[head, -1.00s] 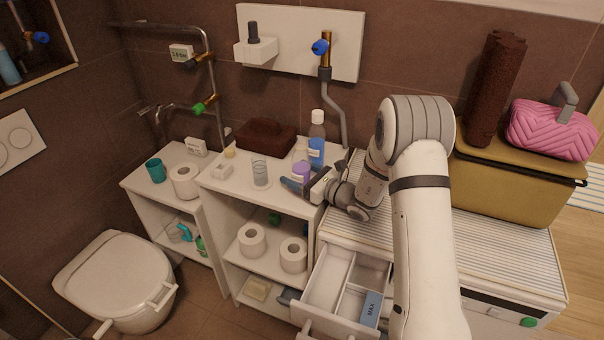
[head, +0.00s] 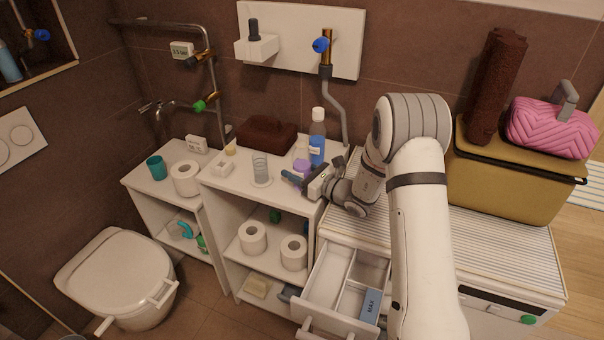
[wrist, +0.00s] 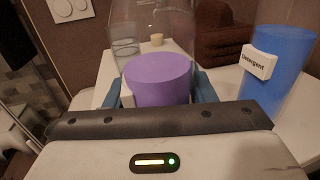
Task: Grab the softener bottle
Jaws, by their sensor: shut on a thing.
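The softener bottle is clear on top with purple in its lower part. It stands out in the wrist view (wrist: 160,75), centred between the blue fingers of my gripper (wrist: 157,92). In the head view the bottle (head: 302,166) is at the right end of the white shelf top, partly hidden by my gripper (head: 295,179), which reaches it from the right. The gripper is shut on the bottle, which looks upright. I cannot tell whether its base touches the shelf.
A blue detergent bottle (wrist: 274,78) stands close on the right in the wrist view, behind the softener in the head view (head: 317,140). An open drawer (head: 340,290) is below.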

